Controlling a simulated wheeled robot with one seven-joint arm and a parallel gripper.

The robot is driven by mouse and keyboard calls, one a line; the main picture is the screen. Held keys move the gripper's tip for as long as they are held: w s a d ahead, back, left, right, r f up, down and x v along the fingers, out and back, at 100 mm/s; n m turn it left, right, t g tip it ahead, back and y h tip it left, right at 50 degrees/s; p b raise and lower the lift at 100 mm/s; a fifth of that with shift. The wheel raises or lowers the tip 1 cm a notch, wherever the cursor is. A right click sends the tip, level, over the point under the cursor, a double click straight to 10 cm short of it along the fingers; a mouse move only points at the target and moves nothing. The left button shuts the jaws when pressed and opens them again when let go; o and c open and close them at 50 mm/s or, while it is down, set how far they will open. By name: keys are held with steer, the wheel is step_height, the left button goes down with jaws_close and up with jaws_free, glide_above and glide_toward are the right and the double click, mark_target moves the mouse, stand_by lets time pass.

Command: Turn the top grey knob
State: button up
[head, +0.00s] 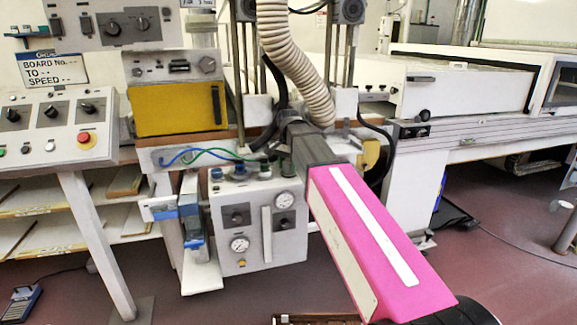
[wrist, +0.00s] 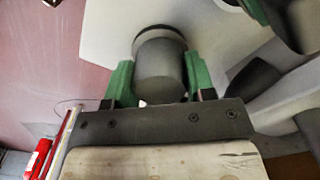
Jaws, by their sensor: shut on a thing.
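A grey cylindrical knob (wrist: 160,70) stands out from a pale panel in the wrist view. My gripper (wrist: 158,84) has its two green fingers on either side of the knob and is shut on it. In the head view, my gripper (head: 288,166) is at the upper right edge of the white control box (head: 258,255). My arm's dark and pink links cover much of that area, so I cannot make out the held knob there.
A ribbed hose (head: 290,60) hangs above. A sloped console (head: 58,130) is at left, a long white machine (head: 450,85) at right.

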steer(key=n, duration=0.8)
steer(key=shift+n, duration=0.3)
steer(key=n, duration=0.4)
steer(key=shift+n, duration=2.1)
steer(key=o, duration=0.9)
steer(key=shift+r, duration=0.1)
